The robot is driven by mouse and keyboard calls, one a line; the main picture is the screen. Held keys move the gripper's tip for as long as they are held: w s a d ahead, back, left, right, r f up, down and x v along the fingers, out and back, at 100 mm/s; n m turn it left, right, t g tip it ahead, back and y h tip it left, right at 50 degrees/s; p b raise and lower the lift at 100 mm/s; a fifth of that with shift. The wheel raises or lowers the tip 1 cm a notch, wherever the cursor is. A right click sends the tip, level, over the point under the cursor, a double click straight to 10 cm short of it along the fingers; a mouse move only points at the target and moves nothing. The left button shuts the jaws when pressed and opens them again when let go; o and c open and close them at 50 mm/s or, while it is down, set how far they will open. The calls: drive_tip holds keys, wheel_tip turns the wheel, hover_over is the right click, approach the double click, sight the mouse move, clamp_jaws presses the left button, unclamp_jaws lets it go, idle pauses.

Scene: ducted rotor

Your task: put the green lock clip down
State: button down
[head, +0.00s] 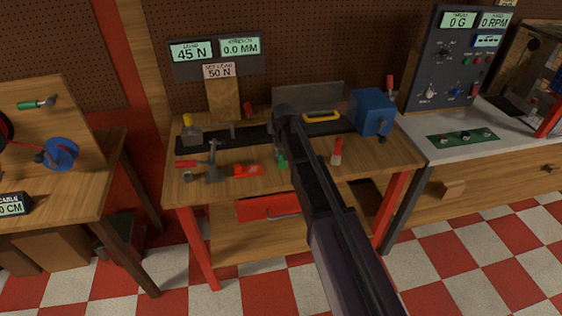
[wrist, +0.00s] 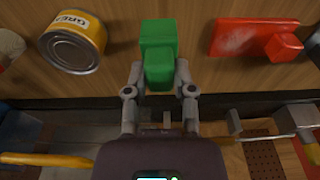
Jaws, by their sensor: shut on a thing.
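The green lock clip (wrist: 158,50) is between the two fingers of my gripper (wrist: 158,78) in the wrist view. The gripper is shut on it, and the clip points away from the palm over the wooden bench top. In the head view a small part of the green clip (head: 282,161) shows beside my arm, which hides most of the gripper. I cannot tell whether the clip touches the wood.
A red block-shaped piece (wrist: 252,38) lies on one side of the clip, and a yellow grease can (wrist: 78,38) on the other. A toggle clamp (head: 212,165) and a blue box (head: 372,112) are on the bench (head: 390,158). Bare wood lies around the clip.

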sight(282, 161)
drive_tip(key=shift+f+b, duration=1.2)
drive_tip(key=shift+f, duration=0.35)
drive_tip(key=shift+s+f, duration=0.1)
drive_tip(key=shift+f, duration=0.1)
drive_tip(key=shift+c, duration=2.3)
unclamp_jaws()
drive_tip(key=shift+r, duration=0.2)
wheel_tip(282, 161, up, 12)
drive_tip(key=s+p, duration=0.1)
drive_tip(key=p, duration=1.1)
drive_tip(key=shift+s+d, duration=0.25)
drive_tip(key=shift+s, duration=0.1)
